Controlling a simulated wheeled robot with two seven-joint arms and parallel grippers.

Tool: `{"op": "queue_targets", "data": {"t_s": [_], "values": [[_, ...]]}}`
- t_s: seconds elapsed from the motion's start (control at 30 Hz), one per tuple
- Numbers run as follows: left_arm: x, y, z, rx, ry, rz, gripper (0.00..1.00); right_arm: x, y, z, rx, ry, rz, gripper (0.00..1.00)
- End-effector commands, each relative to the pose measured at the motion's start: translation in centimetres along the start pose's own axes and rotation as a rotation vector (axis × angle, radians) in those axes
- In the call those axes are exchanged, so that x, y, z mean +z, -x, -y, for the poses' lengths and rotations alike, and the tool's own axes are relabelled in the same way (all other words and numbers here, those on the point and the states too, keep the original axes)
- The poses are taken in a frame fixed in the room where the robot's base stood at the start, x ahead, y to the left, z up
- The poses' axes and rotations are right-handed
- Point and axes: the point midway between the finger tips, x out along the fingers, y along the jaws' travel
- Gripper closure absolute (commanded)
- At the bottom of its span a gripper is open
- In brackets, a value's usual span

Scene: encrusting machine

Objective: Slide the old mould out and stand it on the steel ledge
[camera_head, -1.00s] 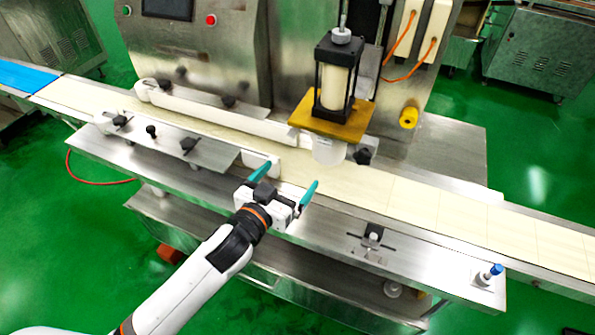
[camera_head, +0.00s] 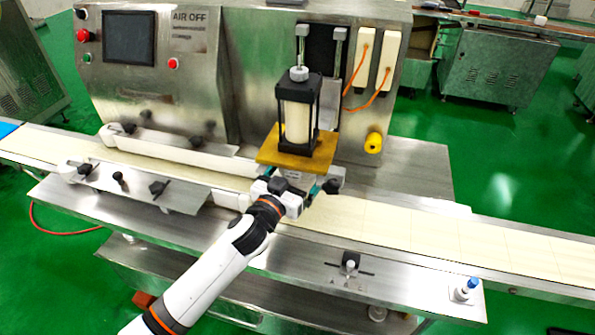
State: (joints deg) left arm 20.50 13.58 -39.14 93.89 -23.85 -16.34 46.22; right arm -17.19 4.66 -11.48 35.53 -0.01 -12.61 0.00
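The steel ledge (camera_head: 270,262) runs along the front of the belt. My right gripper is not in view.
The cream conveyor belt (camera_head: 400,222) runs behind the ledge. Guide rails with black knobs (camera_head: 118,178) lie left of the gripper. A yellow knob (camera_head: 373,142) is at right.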

Motion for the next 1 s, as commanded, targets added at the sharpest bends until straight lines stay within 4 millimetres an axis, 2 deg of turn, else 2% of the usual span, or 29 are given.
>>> {"op": "queue_targets", "data": {"t_s": [0.37, 0.7, 1.0], "values": [[-0.01, -0.6, 0.01, 0.0, 0.0, 0.0, 0.04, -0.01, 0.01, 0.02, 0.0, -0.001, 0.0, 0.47], [0.13, -0.6, 0.02, -0.001, 0.0, 0.002, 0.56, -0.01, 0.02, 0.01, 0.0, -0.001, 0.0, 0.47], [0.15, 0.19, 0.22, -0.001, 0.001, 0.002, 0.56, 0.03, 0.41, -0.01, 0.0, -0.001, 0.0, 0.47]]}}
